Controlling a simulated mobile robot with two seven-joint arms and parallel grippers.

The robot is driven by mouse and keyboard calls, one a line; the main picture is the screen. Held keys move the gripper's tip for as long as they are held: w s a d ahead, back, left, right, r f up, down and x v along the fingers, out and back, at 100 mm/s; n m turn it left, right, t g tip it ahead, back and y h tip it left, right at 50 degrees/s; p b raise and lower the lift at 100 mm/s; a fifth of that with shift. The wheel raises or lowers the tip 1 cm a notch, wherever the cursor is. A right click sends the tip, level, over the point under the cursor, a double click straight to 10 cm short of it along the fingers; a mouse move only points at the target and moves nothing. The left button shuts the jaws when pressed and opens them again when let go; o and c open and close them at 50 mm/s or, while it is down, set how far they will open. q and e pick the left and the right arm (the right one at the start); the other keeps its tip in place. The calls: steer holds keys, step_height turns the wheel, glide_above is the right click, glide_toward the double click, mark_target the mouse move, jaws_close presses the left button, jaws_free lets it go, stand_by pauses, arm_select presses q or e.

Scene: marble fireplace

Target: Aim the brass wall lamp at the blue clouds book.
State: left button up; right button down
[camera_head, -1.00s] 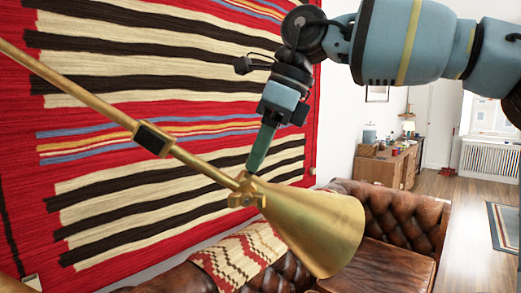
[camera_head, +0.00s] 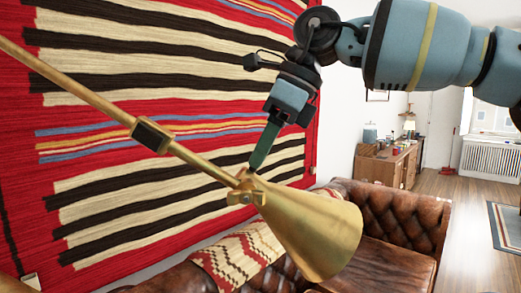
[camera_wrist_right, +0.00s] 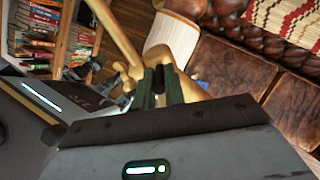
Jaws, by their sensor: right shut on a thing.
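The brass wall lamp (camera_head: 312,228) crosses the head view from upper left, its long arm ending in a cone shade that opens down and to the right. My right gripper (camera_head: 250,168) reaches down from above and is shut on the lamp at the joint behind the shade. In the right wrist view, the fingers (camera_wrist_right: 160,82) close at the brass joint, with the brass arm (camera_wrist_right: 113,32) above. The blue clouds book cannot be made out for certain; a small blue patch shows beside the shade in the right wrist view.
A striped red rug (camera_head: 90,150) hangs on the wall behind the lamp. A brown leather sofa (camera_head: 398,225) stands below and to the right, with a patterned throw (camera_head: 225,262) on it. A wooden sideboard (camera_head: 385,168) stands farther back. Open floor lies at the right.

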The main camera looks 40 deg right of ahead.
steer(key=shift+s+d+f+t+y+b, duration=0.2)
steer(key=shift+d+f+t+y+b, duration=0.15)
steer(key=shift+t+y, duration=0.2)
steer(key=shift+s+d+f+t+y+b, duration=0.2)
steer(key=shift+t+y+b, duration=0.2)
steer(key=shift+y, duration=0.25)
steer(key=shift+s+d+f+t+y, duration=0.1)
steer(key=shift+s+t+y, duration=0.05)
steer(key=shift+t+y, duration=0.2)
arm_select(q)
steer(key=shift+g, duration=0.5)
steer(key=shift+s+d+f+b, duration=0.25)
steer(key=shift+s+f, duration=0.3)
steer(key=shift+f, duration=0.1)
steer(key=shift+s+d+f+b, duration=0.2)
steer(key=shift+s+f+b, duration=0.05)
steer(key=shift+s+f, duration=0.4)
steer(key=shift+s+d+f+b, duration=0.25)
steer(key=shift+s+f, duration=0.25)
steer(key=shift+f, duration=0.15)
arm_select(e)
steer(key=shift+s+d+f+t+y, duration=0.15)
steer(key=shift+d+f+t+y, duration=0.1)
steer(key=shift+t+y, duration=0.3)
steer(key=shift+s+d+f+t+y, duration=0.15)
steer(key=shift+f+t+y, duration=0.1)
steer(key=shift+t+y, duration=0.3)
arm_select(q)
steer(key=shift+f, duration=0.1)
